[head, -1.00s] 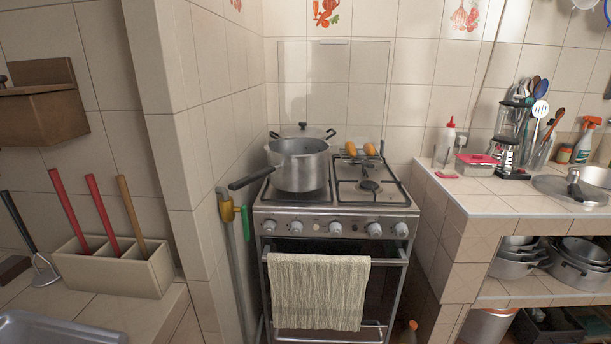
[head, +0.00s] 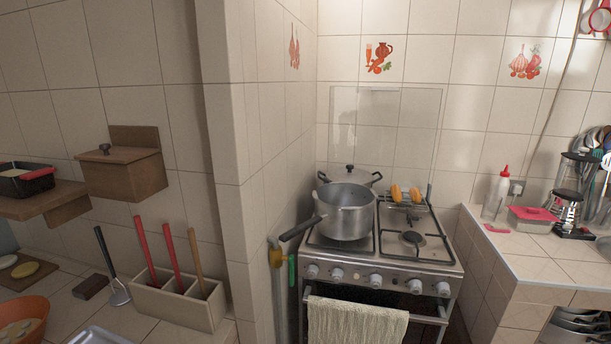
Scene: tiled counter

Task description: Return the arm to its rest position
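Neither of my grippers nor any part of my arms shows in the head view. The view holds a gas stove (head: 385,263) with a grey saucepan (head: 345,219) on it, its dark handle pointing to the left. A lidded pot (head: 349,176) stands behind the saucepan. Whether my grippers hold anything is hidden.
At the left, a tiled counter carries a beige holder (head: 178,304) with red- and wooden-handled tools, and an orange bowl (head: 24,322). A wooden box (head: 122,172) is on the wall above. A tiled wall edge (head: 228,200) separates this counter from the stove. The right counter (head: 520,243) holds bottles and utensils.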

